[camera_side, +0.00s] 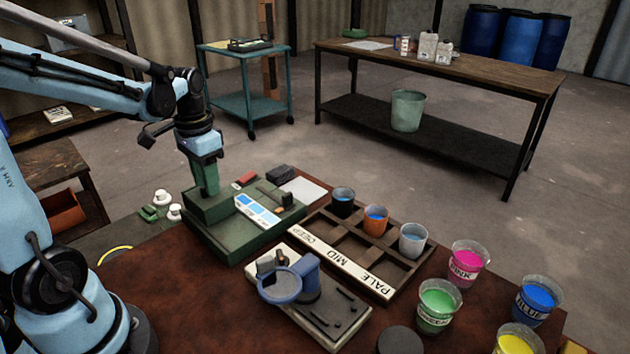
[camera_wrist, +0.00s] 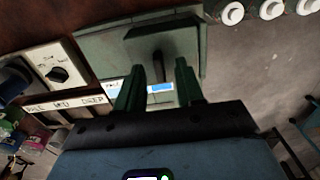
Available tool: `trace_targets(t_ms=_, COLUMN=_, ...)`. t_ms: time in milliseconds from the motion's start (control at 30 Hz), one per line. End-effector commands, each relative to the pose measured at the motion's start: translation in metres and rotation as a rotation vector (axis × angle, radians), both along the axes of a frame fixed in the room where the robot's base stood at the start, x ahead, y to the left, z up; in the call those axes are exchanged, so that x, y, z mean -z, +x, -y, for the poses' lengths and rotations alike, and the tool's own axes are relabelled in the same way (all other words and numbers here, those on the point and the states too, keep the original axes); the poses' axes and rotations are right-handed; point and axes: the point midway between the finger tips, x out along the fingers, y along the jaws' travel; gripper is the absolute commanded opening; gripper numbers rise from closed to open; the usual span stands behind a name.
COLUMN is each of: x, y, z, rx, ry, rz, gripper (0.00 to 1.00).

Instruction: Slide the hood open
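A green box (camera_side: 235,240) sits on the brown table. A raised green block, seemingly the hood (camera_side: 205,211), stands at its left end. A blue-and-white strip (camera_side: 257,210) shows uncovered beside it. My gripper (camera_side: 207,188) points down at the raised block; whether it touches is unclear. In the wrist view, my gripper (camera_wrist: 158,88) has its two green fingers apart. A dark upright piece (camera_wrist: 158,62) on the green box shows in the gap, with space on both sides. Its depth relative to the fingertips is unclear.
A wooden rack (camera_side: 340,262) marked DEEP, MID and PALE, holding several cups, stands right of the box. A pale instrument with a blue ring (camera_side: 280,285) is in front. Paint cups (camera_side: 467,262) stand further right.

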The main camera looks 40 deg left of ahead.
Motion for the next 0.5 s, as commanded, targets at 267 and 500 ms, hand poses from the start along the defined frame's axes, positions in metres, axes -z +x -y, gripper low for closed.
trace_targets(t_ms=267, x=0.0042, y=-0.0002, z=0.0001, rx=0.0, ry=0.0, rz=0.0, gripper=0.37)
trace_targets(t_ms=500, x=0.004, y=-0.0002, z=0.0001, rx=0.0, ry=0.0, rz=0.0, gripper=0.17)
